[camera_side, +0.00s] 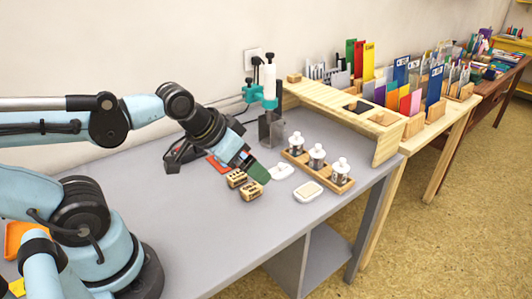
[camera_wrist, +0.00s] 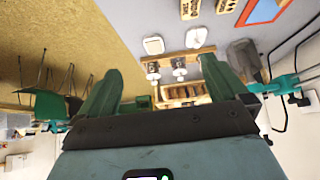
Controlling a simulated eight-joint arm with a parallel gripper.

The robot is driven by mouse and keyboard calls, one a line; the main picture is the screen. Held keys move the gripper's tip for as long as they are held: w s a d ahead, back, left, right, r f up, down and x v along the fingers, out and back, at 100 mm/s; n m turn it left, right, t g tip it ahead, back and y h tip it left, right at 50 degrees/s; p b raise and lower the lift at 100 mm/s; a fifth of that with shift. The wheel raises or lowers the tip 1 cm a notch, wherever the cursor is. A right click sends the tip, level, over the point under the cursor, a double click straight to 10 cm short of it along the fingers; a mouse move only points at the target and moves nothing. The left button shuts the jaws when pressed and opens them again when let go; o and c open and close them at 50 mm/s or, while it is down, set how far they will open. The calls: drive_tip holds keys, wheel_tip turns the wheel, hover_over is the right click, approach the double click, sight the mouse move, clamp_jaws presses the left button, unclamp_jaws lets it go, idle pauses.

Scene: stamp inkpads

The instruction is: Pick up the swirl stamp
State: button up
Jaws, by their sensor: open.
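My gripper (camera_side: 257,172) hangs over the grey table, just above and beside two small wooden blocks. In the wrist view my gripper (camera_wrist: 159,66) has its two green fingers spread wide with nothing between them touching. A wooden holder (camera_side: 292,152) carries a row of stamps with white knobs: a back stamp (camera_side: 296,142), a middle stamp (camera_side: 317,153) and a front stamp (camera_side: 340,168). The holder stands to the right of my gripper, apart from it. I cannot tell which stamp bears the swirl; their undersides are hidden.
Two white pads lie between my gripper and the holder, a near pad (camera_side: 308,192) and a far pad (camera_side: 281,171). The wooden blocks (camera_side: 251,190) have dark markings. A wooden organizer (camera_side: 340,105) borders the table's right. The front table area is clear.

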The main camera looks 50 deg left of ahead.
idle(0.4)
drive_tip(key=c, duration=0.7)
drive_tip(key=shift+w, duration=0.1)
drive_tip(key=g, duration=0.7)
approach(250, 188)
drive_tip(key=shift+f, duration=4.4)
